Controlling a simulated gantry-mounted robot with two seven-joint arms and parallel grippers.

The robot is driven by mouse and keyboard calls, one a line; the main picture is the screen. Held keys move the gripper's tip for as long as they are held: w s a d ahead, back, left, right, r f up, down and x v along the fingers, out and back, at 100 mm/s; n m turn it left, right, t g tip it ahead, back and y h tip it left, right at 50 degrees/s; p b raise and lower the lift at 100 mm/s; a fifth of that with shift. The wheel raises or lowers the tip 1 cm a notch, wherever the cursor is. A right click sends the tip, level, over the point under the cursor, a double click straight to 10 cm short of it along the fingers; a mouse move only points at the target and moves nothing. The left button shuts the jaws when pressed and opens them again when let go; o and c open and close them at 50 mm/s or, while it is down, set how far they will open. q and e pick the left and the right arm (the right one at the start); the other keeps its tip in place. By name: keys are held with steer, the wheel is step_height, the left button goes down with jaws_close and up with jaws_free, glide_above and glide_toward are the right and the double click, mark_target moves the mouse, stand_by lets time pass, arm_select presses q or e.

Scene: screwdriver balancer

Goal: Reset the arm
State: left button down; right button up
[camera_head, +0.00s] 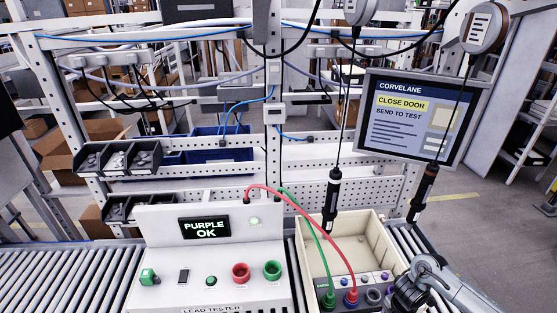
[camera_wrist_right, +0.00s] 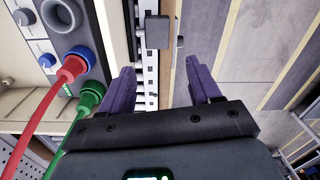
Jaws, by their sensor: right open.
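My right arm (camera_head: 432,280) comes in at the lower right of the head view, beside the cream box. In the right wrist view my right gripper (camera_wrist_right: 162,88) is open and empty. Its two purple fingers stand apart over a rail and the floor, right of the box. The red plug (camera_wrist_right: 72,68) with a blue ring and the green plug (camera_wrist_right: 90,95) sit in the unit left of the fingers, apart from them. A dark empty-looking socket (camera_wrist_right: 62,14) is beside them. My left gripper is not in view.
The lead tester (camera_head: 215,260) reads "PURPLE OK"; red and green leads run from it to the cream box (camera_head: 312,240). Two screwdrivers (camera_head: 332,200) (camera_head: 423,193) hang on cables above the box. The monitor (camera_head: 420,115) reads "CLOSE DOOR, SEND TO TEST". Roller conveyor (camera_head: 60,275) lies left.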

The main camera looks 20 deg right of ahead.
steer(key=s+a+f+g+y+p, duration=0.1)
steer(key=s+a+f, duration=0.2)
steer(key=s+a, duration=0.35)
steer(key=s+a+f+g+y+p, duration=0.15)
steer(key=s+a+f, duration=0.25)
steer(key=a, duration=0.5)
steer(key=s+a+r+m+t+y+p, duration=0.1)
steer(key=s+a+r+t+p, duration=0.1)
steer(key=a, duration=0.7)
steer(key=s+a+r+m+t+y+p, duration=0.1)
steer(key=a+r+t+y+p, duration=0.1)
steer(key=a, duration=0.7)
steer(key=w+a+r+m+t+h+p, duration=0.1)
steer(key=a+r+m, duration=0.1)
steer(key=r, duration=0.2)
steer(key=w+a+r+m+t, duration=0.1)
steer(key=w+r+m+t, duration=0.1)
steer(key=r, duration=0.3)
arm_select(q)
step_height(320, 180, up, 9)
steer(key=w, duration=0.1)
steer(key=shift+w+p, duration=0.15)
steer(key=shift+p, duration=0.15)
arm_select(e)
steer(key=d+r+m+h, duration=0.4)
steer(key=d+r+m, duration=0.5)
steer(key=d+r, duration=0.1)
steer(key=shift+s+d+r, duration=0.25)
steer(key=shift+d+r, duration=0.1)
steer(key=shift+r, duration=0.55)
